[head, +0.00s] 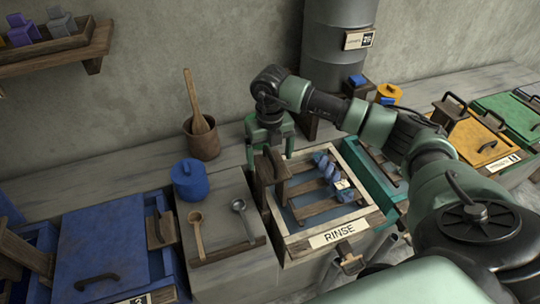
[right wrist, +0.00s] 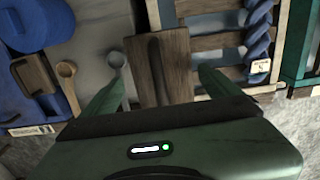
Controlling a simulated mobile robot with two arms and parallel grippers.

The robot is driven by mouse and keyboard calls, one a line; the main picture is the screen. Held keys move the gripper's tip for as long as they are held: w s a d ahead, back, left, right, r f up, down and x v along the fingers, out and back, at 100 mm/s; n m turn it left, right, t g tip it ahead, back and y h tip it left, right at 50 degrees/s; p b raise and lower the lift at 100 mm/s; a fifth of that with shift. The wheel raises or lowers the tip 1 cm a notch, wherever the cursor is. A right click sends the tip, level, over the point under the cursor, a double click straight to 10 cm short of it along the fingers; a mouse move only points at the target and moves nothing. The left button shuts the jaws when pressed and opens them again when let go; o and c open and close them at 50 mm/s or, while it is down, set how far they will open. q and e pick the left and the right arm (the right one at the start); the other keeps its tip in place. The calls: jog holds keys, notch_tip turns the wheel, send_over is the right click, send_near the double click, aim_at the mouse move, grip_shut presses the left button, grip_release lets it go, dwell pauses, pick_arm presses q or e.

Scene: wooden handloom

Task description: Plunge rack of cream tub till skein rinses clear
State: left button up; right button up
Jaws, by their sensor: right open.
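The cream tub (head: 375,217) has a cream rim, a RINSE label and water inside. A slatted wooden rack (head: 318,207) sits in it, with a wooden upright handle (head: 273,185) at its left side. A blue twisted skein (head: 327,172) with a small tag lies over the slats at the right; it also shows in the right wrist view (right wrist: 258,32). My right gripper (head: 270,158) is open above the rack handle. In the right wrist view its fingers stand on either side of the wooden handle (right wrist: 163,60), apart from it. My left gripper is out of view.
Left of the tub, a grey ledge holds a blue lidded pot (head: 190,182), a wooden spoon (head: 197,235) and a grey spoon (head: 245,217). A blue lidded vat (head: 100,255) stands further left. A teal tub (head: 370,170) stands close on the right, partly behind my arm.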

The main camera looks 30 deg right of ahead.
jog(key=shift+r, duration=0.1)
notch_tip(320, 180, up, 7)
jog(key=p, duration=0.4)
jog(key=shift+p, duration=0.35)
dwell(0.3)
